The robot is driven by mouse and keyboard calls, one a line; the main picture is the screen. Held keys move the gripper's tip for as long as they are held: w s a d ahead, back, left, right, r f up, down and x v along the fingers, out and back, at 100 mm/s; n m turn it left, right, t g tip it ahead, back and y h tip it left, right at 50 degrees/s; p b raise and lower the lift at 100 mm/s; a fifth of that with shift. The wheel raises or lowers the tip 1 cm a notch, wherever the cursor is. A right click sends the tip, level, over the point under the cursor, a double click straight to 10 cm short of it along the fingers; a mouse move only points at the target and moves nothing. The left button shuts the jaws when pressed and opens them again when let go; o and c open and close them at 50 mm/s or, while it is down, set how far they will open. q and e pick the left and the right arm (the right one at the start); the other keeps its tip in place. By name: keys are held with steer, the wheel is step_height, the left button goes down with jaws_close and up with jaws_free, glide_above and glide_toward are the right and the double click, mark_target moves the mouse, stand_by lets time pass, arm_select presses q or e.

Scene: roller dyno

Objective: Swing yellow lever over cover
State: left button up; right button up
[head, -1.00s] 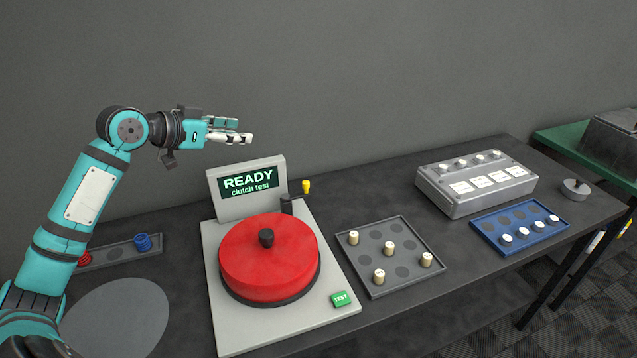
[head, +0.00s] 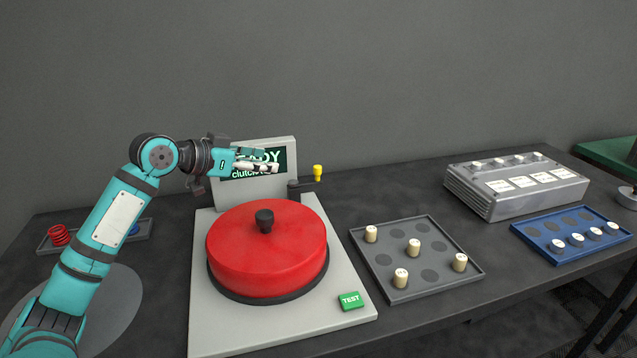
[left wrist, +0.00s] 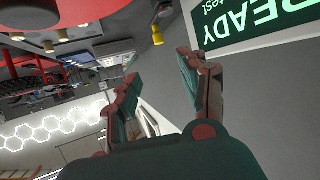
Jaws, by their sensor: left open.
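The yellow lever (head: 317,172) is a small yellow knob on a dark arm at a black post (head: 294,188), behind the red cover at its back right. The red cover (head: 265,250) is a round lid with a black knob, seated on the grey tester base (head: 210,318). My left gripper (head: 275,163) is open and empty in front of the READY screen, to the left of the lever and apart from it. In the left wrist view the yellow knob (left wrist: 158,36) shows just beyond the open fingers (left wrist: 165,65). My right gripper is not in view.
The screen (head: 280,158) stands behind the cover, partly hidden by my gripper. A green TEST button (head: 350,301) is at the front right. A grey tray with pegs (head: 430,285), a blue tray (head: 545,255) and a metal box (head: 490,210) stand to the right.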

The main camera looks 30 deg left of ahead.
mark_target(317, 166)
arm_select(q)
steer(key=p+x, duration=0.3)
steer(key=x, duration=1.3)
steer(key=shift+d+r, duration=0.1)
steer(key=shift+w+d+f, duration=0.15)
steer(key=shift+w+f, duration=0.15)
steer(key=shift+w, duration=0.3)
steer(key=shift+c, duration=0.4)
jaws_close()
